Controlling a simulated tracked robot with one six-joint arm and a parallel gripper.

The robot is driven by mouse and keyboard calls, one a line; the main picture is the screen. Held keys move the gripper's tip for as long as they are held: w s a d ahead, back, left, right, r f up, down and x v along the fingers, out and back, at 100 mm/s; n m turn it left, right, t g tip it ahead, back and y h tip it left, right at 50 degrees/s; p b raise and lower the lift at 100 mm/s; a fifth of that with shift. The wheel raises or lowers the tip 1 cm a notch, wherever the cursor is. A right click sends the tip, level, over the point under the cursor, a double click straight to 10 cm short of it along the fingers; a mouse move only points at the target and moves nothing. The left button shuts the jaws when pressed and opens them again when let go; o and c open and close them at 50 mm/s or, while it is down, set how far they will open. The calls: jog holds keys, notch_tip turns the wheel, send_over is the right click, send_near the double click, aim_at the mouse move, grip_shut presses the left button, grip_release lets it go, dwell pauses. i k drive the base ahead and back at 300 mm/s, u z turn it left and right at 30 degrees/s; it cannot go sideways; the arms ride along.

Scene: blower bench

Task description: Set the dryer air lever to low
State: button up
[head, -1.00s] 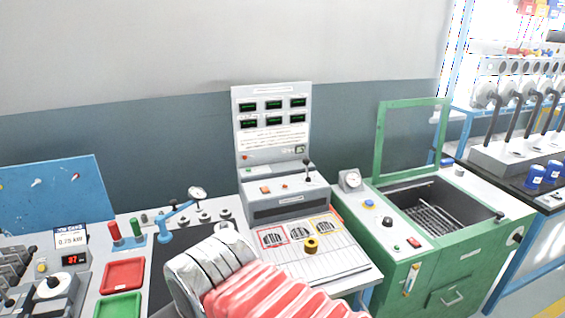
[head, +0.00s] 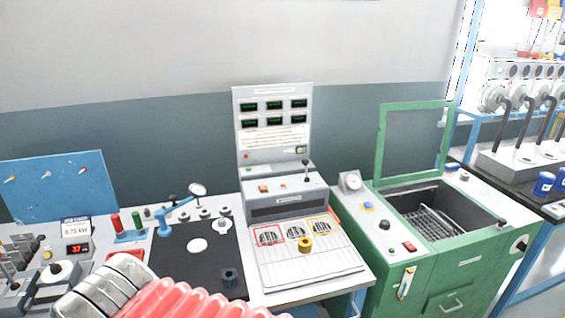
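Two levers are in view, and I cannot read which is the dryer air lever. A black-knobbed lever (head: 306,170) stands upright on top of the grey console (head: 288,207). A small pale lever (head: 406,283) with a yellow-orange part sits on the front face of the green cabinet (head: 469,262), at its left; its setting is too small to read. The cabinet's lid stands open over a wire basket (head: 432,221). My arm crosses the bottom left, apart from both levers in the picture. The fingers of my gripper do not show.
A yellow ring-like piece (head: 305,244) rests on the slanted panel before the console. A dark spool (head: 230,277) and a white disc (head: 197,245) lie on the black mat (head: 180,268). A blue gauge stand (head: 165,226) rises behind. The right-hand bench holds grey blowers (head: 495,98).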

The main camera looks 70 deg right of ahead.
aim_at(305, 161)
jog(key=u, duration=1.2)
jog(key=k, duration=1.15)
jog(key=z, duration=0.85)
jog(key=i, duration=0.9)
jog(key=z, duration=0.05)
